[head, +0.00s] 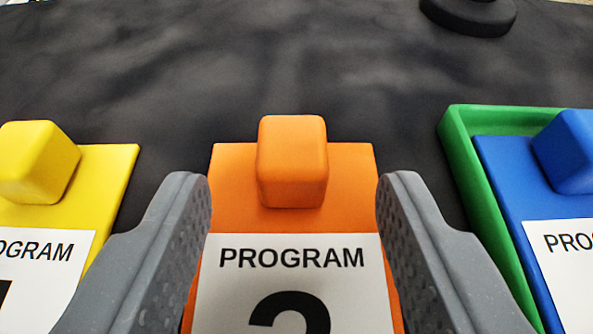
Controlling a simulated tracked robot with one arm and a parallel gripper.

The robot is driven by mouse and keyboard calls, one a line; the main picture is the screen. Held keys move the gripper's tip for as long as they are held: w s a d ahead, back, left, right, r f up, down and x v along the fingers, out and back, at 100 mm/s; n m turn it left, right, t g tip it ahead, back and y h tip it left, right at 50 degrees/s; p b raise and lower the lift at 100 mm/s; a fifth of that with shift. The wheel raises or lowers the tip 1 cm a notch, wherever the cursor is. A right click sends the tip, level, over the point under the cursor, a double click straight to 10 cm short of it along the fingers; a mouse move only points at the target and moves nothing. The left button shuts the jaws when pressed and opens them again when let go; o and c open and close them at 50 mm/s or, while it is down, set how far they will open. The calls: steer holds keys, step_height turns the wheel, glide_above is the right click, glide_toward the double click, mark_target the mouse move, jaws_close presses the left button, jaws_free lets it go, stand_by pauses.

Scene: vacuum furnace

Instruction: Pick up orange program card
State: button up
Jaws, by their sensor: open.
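The orange program card (232,216) lies on the dark surface in the middle of the head view. It has a raised orange block (292,160) near its far edge and a white label (225,300) reading "PROGRAM" above a partly cut-off figure that looks like a 2. My gripper (293,195) is open, with one grey finger on each side of the card. The fingertips appear left and right of the orange block with a gap on both sides. Nothing is between the fingers except the card and block in view. The card's near end is out of frame.
A yellow program card (105,180) with a yellow block lies to the left. A blue card (505,180) with a blue block sits in a green tray (460,160) to the right. A black round object (468,15) stands at the back right.

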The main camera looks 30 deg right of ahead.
steer(key=shift+w+d+f, duration=0.25)
steer(key=shift+w+d, duration=0.15)
steer(key=shift+w, duration=0.15)
jaws_close()
